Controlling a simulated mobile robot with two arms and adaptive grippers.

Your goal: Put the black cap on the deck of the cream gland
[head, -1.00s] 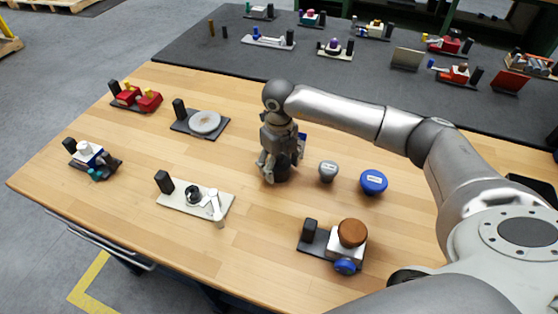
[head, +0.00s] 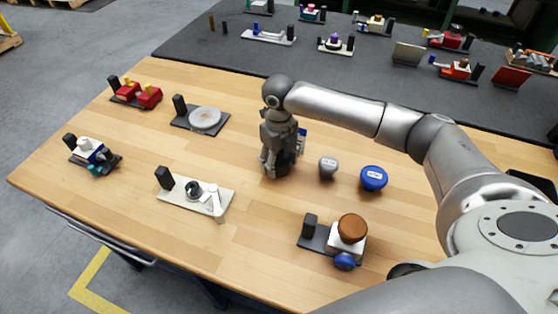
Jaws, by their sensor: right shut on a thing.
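My right gripper (head: 277,167) points down over the middle of the wooden table. It is shut on the black cap (head: 286,160), a dark rounded piece mostly hidden by the fingers. I cannot tell whether the cap touches the table. The cream gland (head: 222,195) lies to the left and nearer the front edge. It is a flat cream plate with a black post at its left end, a dark ring in the middle and a pale lever at the right. The gripper is to the right of it and apart. My left gripper is not in view.
A grey knob (head: 328,167) and a blue cap (head: 373,178) stand just right of the gripper. A unit with a brown knob (head: 352,228) sits at the front right. A grey disc unit (head: 205,119) is behind the gland. Bare wood lies between gripper and gland.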

